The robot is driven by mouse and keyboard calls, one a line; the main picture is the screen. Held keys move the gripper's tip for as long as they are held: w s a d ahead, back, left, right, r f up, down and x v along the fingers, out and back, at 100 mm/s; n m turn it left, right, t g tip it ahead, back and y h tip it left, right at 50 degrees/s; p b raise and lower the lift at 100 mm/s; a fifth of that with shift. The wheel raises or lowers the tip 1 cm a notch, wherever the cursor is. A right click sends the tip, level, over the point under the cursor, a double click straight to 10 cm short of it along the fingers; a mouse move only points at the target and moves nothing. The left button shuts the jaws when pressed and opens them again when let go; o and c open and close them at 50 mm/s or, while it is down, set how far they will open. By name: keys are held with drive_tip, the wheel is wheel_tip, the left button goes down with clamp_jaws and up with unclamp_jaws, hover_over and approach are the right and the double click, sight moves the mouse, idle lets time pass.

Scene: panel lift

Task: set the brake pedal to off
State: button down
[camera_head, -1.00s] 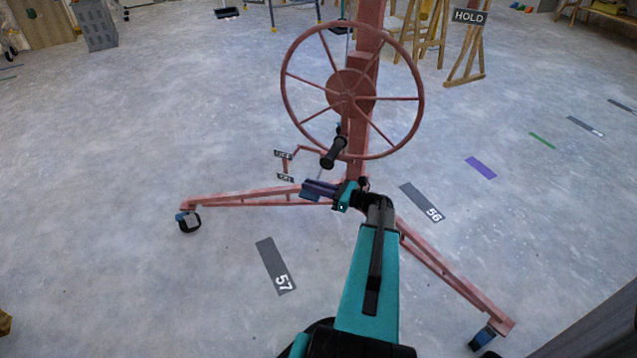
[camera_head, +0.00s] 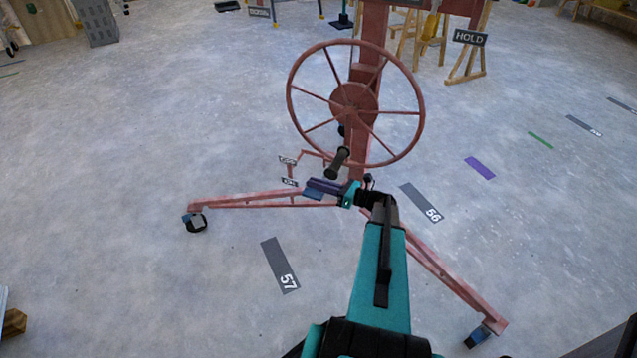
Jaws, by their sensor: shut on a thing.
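The pink-red panel lift (camera_head: 353,105) stands ahead with its large spoked wheel and dark crank handle (camera_head: 337,162). At its lower left, a thin pink bracket (camera_head: 312,152) carries two small signs. The upper OFF sign (camera_head: 287,160) is hard to read, and the ON sign (camera_head: 289,182) is below it. My gripper (camera_head: 318,188), with dark purple fingers, is low beside the ON sign, just right of it. It is shut on the brake pedal, which the fingers hide, so its exact position cannot be told.
The lift's pink legs spread left (camera_head: 255,203) and right (camera_head: 450,275), ending in casters (camera_head: 195,222). The crank handle hangs just above my gripper. A HOLD sign (camera_head: 470,37) stands on a wooden easel at the back. The floor at left is open.

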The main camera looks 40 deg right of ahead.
drive_tip(key=shift+s+a, duration=0.15)
drive_tip(key=shift+a, duration=0.15)
drive_tip(key=c, duration=1.9)
unclamp_jaws()
drive_tip(key=shift+r, duration=0.1)
drive_tip(key=shift+d, duration=0.15)
drive_tip(key=p+v, duration=0.2)
drive_tip(key=v, duration=1.1)
drive_tip(key=shift+s, duration=0.25)
drive_tip(key=shift+w, duration=0.1)
